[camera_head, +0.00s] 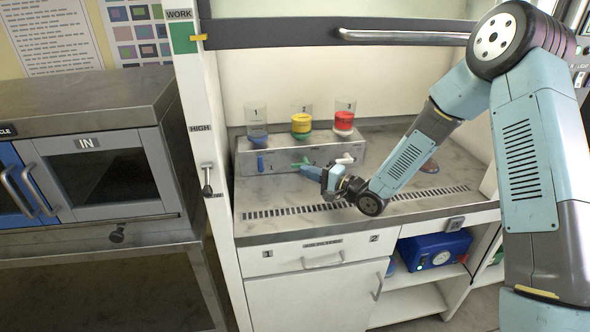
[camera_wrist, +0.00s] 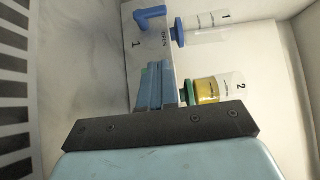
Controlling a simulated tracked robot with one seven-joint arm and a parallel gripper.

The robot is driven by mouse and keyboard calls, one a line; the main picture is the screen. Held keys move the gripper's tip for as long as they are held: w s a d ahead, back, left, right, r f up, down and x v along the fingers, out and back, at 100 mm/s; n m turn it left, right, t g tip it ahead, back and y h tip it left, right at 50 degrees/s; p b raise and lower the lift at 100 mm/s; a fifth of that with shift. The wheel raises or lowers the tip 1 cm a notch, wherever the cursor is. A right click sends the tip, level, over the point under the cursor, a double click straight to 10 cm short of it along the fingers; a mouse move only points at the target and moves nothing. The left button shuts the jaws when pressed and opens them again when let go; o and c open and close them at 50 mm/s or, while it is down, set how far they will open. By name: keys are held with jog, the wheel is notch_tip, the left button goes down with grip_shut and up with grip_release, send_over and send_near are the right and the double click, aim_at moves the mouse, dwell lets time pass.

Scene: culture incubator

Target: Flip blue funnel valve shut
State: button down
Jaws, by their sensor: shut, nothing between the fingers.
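The blue funnel (camera_head: 256,122), marked 1, stands at the left on the grey valve block (camera_head: 281,162). It also shows in the wrist view (camera_wrist: 205,28) and looks empty. Its blue valve handle (camera_head: 260,162) is on the block's front and points down, in line with the funnel. In the wrist view the handle (camera_wrist: 152,16) is at the top, with the word OPEN printed near it. My gripper (camera_head: 303,168) is shut and empty, in front of the block near the green handle (camera_head: 301,161), to the right of the blue handle and apart from it. Its fingers (camera_wrist: 155,85) hide part of the block.
A funnel with yellow contents (camera_head: 301,118) and one with red contents (camera_head: 344,117) stand on the same block. A white handle (camera_head: 345,159) is at its right end. A slotted vent (camera_head: 270,213) crosses the counter in front. A reddish object (camera_head: 429,166) lies partly behind my arm.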

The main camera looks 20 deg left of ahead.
aim_at(260, 162)
jog(key=x, duration=0.9)
jog(key=shift+s, duration=0.1)
jog(key=shift+s+a, duration=0.35)
jog(key=shift+a, duration=0.25)
jog(key=shift+s+a, duration=0.3)
jog(key=shift+a, duration=0.35)
jog(key=shift+s+a, duration=0.2)
jog(key=shift+a, duration=0.25)
jog(key=shift+s, duration=0.1)
